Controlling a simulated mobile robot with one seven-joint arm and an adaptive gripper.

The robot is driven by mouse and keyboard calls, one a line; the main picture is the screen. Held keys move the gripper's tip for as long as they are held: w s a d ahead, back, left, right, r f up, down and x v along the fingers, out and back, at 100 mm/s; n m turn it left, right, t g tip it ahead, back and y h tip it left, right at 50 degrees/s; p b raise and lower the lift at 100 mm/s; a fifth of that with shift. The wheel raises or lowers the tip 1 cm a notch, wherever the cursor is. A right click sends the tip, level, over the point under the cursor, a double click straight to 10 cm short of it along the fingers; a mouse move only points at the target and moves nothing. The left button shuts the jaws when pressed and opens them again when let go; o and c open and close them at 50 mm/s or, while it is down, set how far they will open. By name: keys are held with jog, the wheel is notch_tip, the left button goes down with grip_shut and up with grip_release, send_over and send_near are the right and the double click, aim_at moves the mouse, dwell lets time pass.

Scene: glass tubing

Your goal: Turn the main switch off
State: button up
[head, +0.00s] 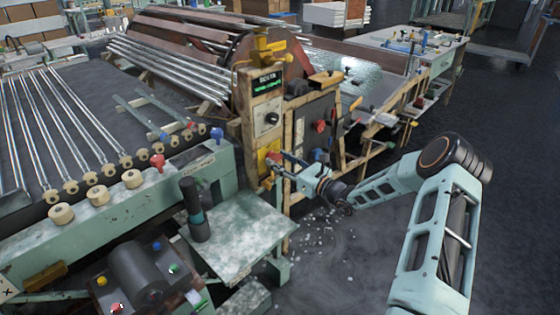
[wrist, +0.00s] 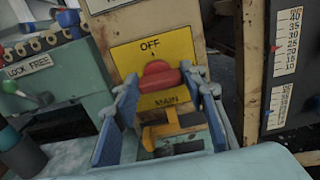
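The main switch is a red knob (wrist: 160,76) on a yellow plate (wrist: 180,46) marked OFF above and MAIN below. The knob's wide red body lies roughly crosswise under the word OFF. In the head view the yellow plate (head: 263,153) is low on the wooden post, with my gripper (head: 275,165) right in front of it. In the wrist view my gripper (wrist: 163,80) is open, with one finger on each side of the knob. I see no clear grip on it, and contact at the fingertips cannot be told.
A green machine body with a "LOCK FREE" label (wrist: 28,69) and lever stands left of the plate. A dark panel with scales (wrist: 285,70) stands to the right. In the head view a pale green bench (head: 238,238) is below left, and open floor (head: 340,260) lies below my arm.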

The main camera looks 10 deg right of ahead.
jog(key=shift+c, duration=1.3)
